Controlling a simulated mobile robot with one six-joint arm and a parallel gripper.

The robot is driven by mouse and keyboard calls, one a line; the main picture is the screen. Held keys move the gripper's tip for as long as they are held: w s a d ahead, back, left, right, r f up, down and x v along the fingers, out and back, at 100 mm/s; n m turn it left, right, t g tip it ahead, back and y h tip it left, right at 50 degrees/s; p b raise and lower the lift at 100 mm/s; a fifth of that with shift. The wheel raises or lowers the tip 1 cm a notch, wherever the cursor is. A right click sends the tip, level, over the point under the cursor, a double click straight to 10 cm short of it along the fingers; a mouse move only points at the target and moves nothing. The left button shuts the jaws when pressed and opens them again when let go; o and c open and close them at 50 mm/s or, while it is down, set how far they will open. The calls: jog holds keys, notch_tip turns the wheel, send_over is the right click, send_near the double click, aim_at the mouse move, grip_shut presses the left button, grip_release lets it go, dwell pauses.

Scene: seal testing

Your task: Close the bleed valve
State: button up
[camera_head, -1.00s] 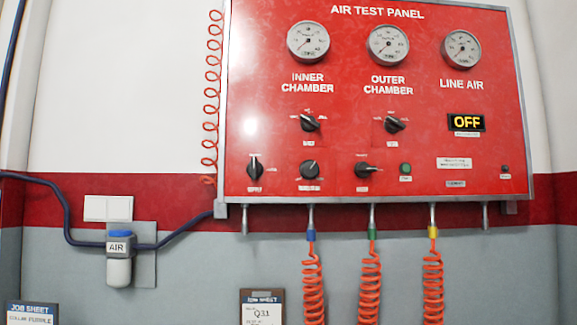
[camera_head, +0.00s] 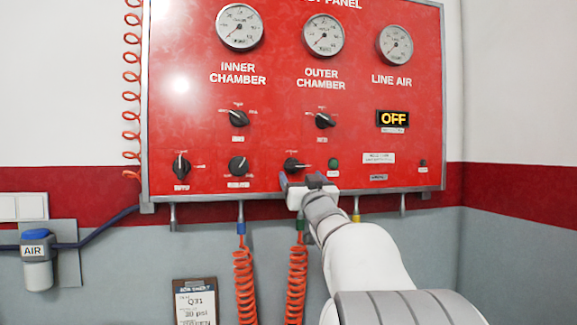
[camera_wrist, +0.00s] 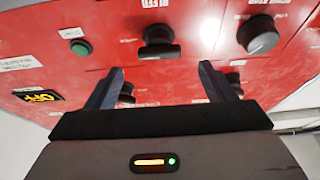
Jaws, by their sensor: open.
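The bleed valve (camera_wrist: 157,40) is a black knob on the red panel. Its label reads BLEED, upside down in the wrist view, where the knob's handle bar lies roughly level. In the head view the same knob (camera_head: 293,164) sits in the lower row, left of a green button, its handle roughly level; its label is hidden behind my gripper. My gripper (camera_head: 308,182) is open and empty, just below and in front of this knob. In the wrist view the fingertips (camera_wrist: 161,67) are spread either side of the knob, apparently short of it.
The green button (camera_head: 333,163) is close on the right. A regulator knob (camera_head: 238,165) is on the left, and two upper knobs (camera_head: 239,118) (camera_head: 324,121) sit above. Orange coiled hoses (camera_head: 245,285) hang below the panel edge. The display (camera_head: 392,119) reads OFF.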

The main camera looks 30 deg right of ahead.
aim_at(296, 167)
jog(key=p+x, duration=0.1)
jog(key=x, duration=0.4)
jog(key=shift+w+p, duration=0.1)
jog(key=shift+p, duration=0.2)
jog(key=c, duration=1)
